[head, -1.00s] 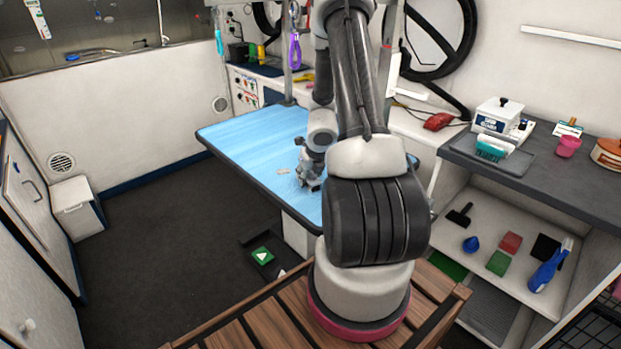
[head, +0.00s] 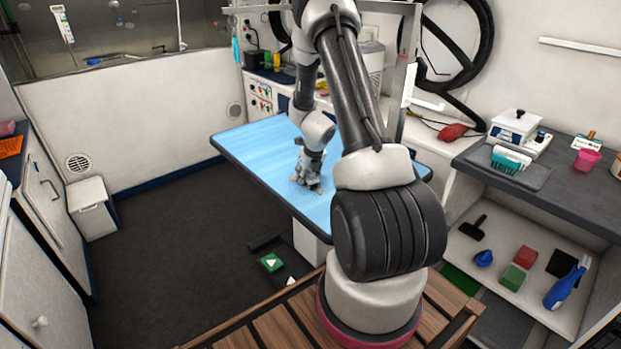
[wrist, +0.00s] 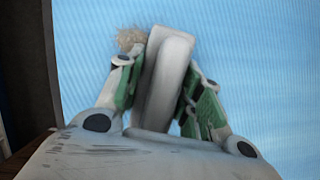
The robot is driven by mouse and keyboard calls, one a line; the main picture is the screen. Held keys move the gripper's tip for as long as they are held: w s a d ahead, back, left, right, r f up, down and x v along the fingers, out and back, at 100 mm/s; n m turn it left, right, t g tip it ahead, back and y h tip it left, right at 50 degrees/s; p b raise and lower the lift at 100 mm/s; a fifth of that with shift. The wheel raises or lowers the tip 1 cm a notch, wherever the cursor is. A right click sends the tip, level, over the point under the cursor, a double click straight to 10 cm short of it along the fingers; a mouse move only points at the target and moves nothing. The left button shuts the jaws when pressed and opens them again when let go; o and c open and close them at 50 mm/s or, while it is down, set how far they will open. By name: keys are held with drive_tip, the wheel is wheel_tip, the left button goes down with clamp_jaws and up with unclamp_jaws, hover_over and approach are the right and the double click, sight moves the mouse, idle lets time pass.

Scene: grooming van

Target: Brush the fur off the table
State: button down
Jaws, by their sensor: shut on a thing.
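The grooming table (head: 250,146) has a light blue top and stands in the middle of the head view. A beige tuft of fur (wrist: 131,38) lies on the blue top just beyond the left fingertip, beside the held thing's far end. I cannot tell whether they touch. In the head view the gripper hides most of this spot.
A counter (head: 470,158) at the right holds a white scale-like box (head: 513,127) and a pink cup (head: 586,160). The shelf below holds a blue spray bottle (head: 566,284) and sponges. A foot pedal (head: 271,262) lies on the dark floor. The floor at left is clear.

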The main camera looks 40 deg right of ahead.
sight(293, 172)
drive_tip(key=shift+w+a, duration=0.15)
drive_tip(key=shift+w, duration=1.7)
drive_tip(key=shift+w+a, duration=0.15)
drive_tip(key=shift+w, duration=1.65)
drive_tip(key=shift+r, duration=2.95)
drive_tip(key=shift+r, duration=1.5)
